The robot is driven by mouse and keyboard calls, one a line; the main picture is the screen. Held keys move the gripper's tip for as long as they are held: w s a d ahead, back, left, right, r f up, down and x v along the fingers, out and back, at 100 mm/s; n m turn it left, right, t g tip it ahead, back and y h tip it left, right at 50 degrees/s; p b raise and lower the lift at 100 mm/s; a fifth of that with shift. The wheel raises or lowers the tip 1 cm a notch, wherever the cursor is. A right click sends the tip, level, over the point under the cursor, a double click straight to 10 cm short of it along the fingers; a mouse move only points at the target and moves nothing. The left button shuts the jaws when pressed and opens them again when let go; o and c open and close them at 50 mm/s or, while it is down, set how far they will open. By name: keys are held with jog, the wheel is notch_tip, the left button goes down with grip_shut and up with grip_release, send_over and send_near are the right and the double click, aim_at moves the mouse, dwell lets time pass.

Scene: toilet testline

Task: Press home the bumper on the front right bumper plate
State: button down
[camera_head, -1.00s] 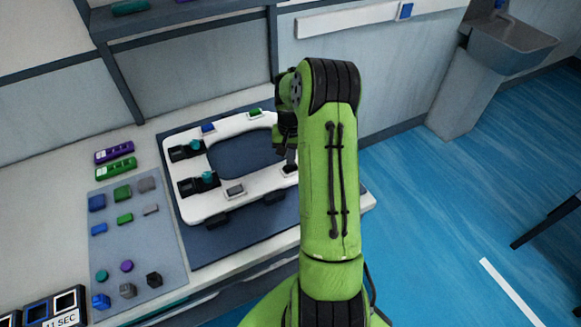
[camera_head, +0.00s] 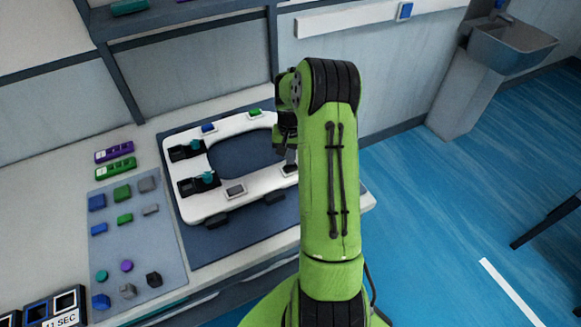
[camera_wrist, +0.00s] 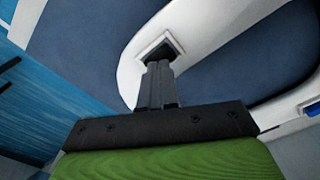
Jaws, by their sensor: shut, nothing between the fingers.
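A white toilet seat (camera_head: 219,208) lies flat on a dark blue mat. My gripper (camera_head: 291,168) is over the seat's near right part, partly hidden behind my arm. In the wrist view my gripper (camera_wrist: 159,66) is shut and empty, its fingertips at a light-rimmed bumper plate (camera_wrist: 147,50) with a dark bumper (camera_wrist: 172,46) in it. The fingertips overlap the bumper in the picture; whether they touch it, and how deep it sits, I cannot tell. A grey bumper (camera_head: 235,190) shows on the seat's near side, a blue one (camera_head: 208,127) and a green one (camera_head: 254,112) on its far side.
Two dark hinge blocks with teal knobs (camera_head: 207,177) stand at the seat's left end. A grey-blue parts mat (camera_head: 150,235) with several coloured blocks lies further left, below purple and green devices (camera_head: 115,168). The bench's edge is close on the right.

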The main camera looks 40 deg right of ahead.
jog(key=shift+f+b, duration=0.75)
jog(key=shift+f, duration=0.35)
dwell(0.6)
notch_tip(320, 180, up, 8)
jog(key=p, duration=0.6)
jog(key=shift+r, duration=0.1)
dwell(0.3)
jog(key=s+a+r+n+t+h, duration=0.1)
jog(key=s+a+r+n, duration=0.15)
jog(key=a+r, duration=0.6)
jog(key=s+a+r+n+t+h, duration=0.1)
jog(key=s+a+r+n+t, duration=0.15)
jog(key=a+r, duration=0.6)
jog(key=s+a+r+n+t+y, duration=0.1)
jog(key=s+a+n, duration=0.1)
jog(key=s+a, duration=0.2)
jog(key=s+a+r+n+t+y, duration=0.1)
jog(key=s+a, duration=0.4)
jog(key=s, duration=0.6)
jog(key=shift+r+n, duration=0.6)
jog(key=shift+r, duration=0.2)
